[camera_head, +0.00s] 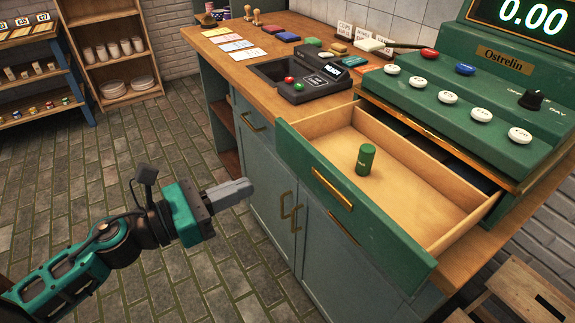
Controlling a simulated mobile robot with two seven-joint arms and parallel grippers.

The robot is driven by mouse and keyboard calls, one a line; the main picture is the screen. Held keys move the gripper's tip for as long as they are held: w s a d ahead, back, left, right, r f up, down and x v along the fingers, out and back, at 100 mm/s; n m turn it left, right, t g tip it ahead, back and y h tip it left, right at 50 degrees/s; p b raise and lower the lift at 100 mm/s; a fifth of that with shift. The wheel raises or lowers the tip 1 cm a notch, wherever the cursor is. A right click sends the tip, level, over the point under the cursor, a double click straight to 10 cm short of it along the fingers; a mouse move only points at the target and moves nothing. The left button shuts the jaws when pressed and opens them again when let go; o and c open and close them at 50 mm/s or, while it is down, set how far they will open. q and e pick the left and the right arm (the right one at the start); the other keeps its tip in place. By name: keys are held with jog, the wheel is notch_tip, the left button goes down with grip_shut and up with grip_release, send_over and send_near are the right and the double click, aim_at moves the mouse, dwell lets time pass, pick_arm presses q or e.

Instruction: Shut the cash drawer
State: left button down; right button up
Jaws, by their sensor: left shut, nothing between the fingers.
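The cash drawer (300,165) is pulled out from under the green cash register (480,95) on the wooden counter. Its green front carries a brass handle (332,189). A small green cylinder (365,159) stands upright on the drawer's wooden floor. Darker compartments show at the back of the drawer, partly hidden under the register. My left gripper (247,186) is shut and empty. In the picture it is to the left of the drawer front and apart from it, in front of the counter's cabinet. My right gripper is not in view.
A dark card terminal (300,80) sits on the counter (222,42) beside the drawer, with cards and stamps further back. A wooden stool (515,290) stands at the lower right. Shelves (110,60) stand at the back left. The paved floor around my left arm is clear.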

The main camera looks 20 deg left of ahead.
aim_at(301, 164)
pick_arm(q)
jog(key=p+x, duration=0.2)
jog(key=x, duration=0.6)
jog(key=shift+w+d+r+p, duration=0.1)
jog(key=shift+w+r+p, duration=0.05)
jog(key=shift+p, duration=0.25)
jog(key=shift+w+d, duration=0.45)
jog(key=shift+w, duration=0.1)
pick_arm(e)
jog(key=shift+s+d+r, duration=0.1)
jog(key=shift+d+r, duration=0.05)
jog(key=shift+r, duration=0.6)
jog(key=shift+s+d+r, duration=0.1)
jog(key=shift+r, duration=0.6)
pick_arm(q)
jog(key=shift+w+f, duration=0.1)
jog(key=shift+f, duration=0.1)
